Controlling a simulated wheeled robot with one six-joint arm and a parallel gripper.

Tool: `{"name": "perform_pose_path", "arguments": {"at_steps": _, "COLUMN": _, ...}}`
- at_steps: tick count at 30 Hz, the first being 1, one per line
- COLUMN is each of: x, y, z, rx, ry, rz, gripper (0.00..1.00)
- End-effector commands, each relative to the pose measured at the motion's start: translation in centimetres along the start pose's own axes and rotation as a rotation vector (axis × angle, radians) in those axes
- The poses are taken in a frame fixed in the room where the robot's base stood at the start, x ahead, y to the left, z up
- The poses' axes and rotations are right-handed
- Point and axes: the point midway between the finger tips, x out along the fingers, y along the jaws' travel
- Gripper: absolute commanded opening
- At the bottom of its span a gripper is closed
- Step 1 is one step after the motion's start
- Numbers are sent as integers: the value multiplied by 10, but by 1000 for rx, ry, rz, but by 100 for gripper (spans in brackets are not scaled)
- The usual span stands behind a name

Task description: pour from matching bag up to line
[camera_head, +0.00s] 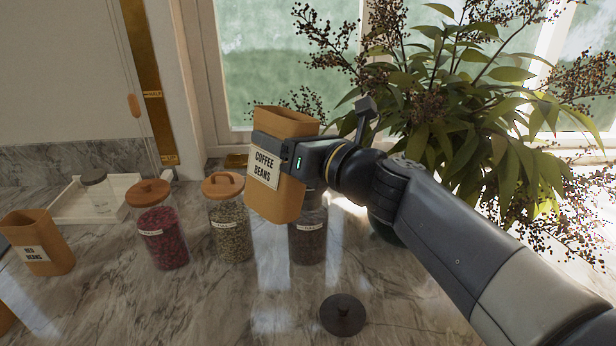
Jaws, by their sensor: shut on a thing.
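My gripper (286,152) is shut on an orange-brown bag labelled "COFFEE BEANS" (283,196). It holds the bag nearly upright, slightly tilted, with the open top up, above the counter. Behind the bag stands a jar of dark contents (308,238), partly hidden by the bag and gripper; its top cannot be seen. A dark round lid with a knob (343,315) lies on the counter in front of it. Left of it stand a jar of greenish beans (230,225) and a jar of red beans (161,232), both with orange lids on. No fill line can be made out.
Another open bag labelled "RED BEANS" (38,243) stands at the left. A white tray (70,204) with a small dark-lidded jar (99,190) is behind it. A large leafy plant (470,110) fills the right back. The front centre marble counter (200,310) is mostly clear.

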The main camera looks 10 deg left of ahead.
Motion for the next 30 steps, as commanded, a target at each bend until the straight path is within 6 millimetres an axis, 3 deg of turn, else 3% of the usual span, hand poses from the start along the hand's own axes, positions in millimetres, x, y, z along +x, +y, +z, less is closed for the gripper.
{"name": "perform_pose_path", "arguments": {"at_steps": 10, "x": 0, "y": 22, "z": 14, "rx": -263, "ry": -1, "rz": 0, "gripper": 9}}
{"name": "perform_pose_path", "arguments": {"at_steps": 14, "x": 0, "y": 26, "z": 24, "rx": -289, "ry": -1, "rz": 0, "gripper": 9}}
{"name": "perform_pose_path", "arguments": {"at_steps": 24, "x": 0, "y": 40, "z": 73, "rx": -289, "ry": -1, "rz": 0, "gripper": 9}}
{"name": "perform_pose_path", "arguments": {"at_steps": 30, "x": 0, "y": 40, "z": 73, "rx": -288, "ry": 0, "rz": 0, "gripper": 9}}
